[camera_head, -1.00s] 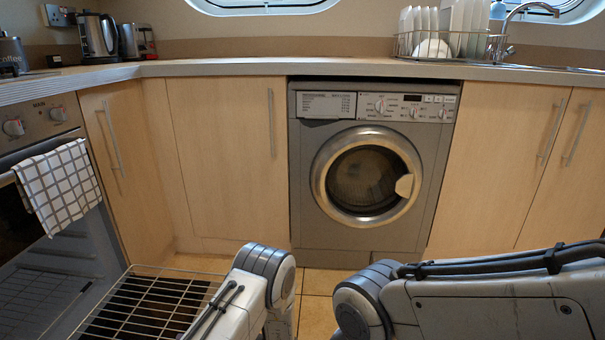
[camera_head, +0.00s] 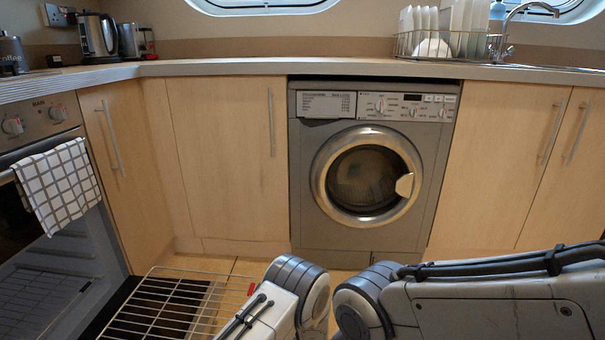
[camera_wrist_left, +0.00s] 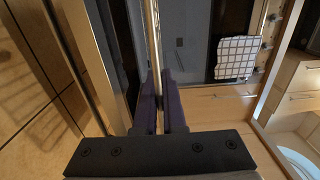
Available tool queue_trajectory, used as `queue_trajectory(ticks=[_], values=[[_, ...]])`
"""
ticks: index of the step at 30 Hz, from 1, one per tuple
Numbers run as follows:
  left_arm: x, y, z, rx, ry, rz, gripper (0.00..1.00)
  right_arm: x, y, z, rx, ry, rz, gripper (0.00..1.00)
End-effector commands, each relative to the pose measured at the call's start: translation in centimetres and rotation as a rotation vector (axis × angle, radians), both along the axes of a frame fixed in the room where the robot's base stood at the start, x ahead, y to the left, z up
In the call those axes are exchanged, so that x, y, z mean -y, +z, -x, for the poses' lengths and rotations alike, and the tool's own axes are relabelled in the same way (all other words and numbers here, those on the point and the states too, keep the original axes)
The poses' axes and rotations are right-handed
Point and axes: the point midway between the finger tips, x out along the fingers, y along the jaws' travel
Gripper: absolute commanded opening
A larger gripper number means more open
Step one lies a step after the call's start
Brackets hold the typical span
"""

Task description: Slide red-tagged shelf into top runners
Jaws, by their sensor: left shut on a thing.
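The shelf is a wire rack (camera_head: 165,305) at the lower left of the head view, in front of the oven (camera_head: 50,255). A small red tag (camera_head: 251,289) shows at its right edge. In the left wrist view, my left gripper (camera_wrist_left: 164,104) is shut on the rack (camera_wrist_left: 154,45), which shows there nearly edge-on as a pale bar. In the head view my left forearm covers the rack's right front part, and the left gripper is out of sight. The rack is outside the oven. The oven's runners cannot be made out. My right gripper is not in view.
A checked towel (camera_head: 60,185) hangs on the oven's front bar, above and left of the rack. Wooden cabinets (camera_head: 225,160) and a washing machine (camera_head: 368,190) stand behind. My right arm is close to my left arm. Some tiled floor (camera_head: 225,264) is clear behind the rack.

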Motion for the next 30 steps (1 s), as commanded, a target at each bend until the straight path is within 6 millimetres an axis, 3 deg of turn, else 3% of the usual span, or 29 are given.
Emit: queue_trajectory(ticks=[8,30], values=[[0.0,1.1,0.0,0.001,0.0,-0.005,0.0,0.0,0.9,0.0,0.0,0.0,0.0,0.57],[0.0,6.6,0.0,0.001,0.0,-0.005,0.0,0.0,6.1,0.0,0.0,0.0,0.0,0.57]])
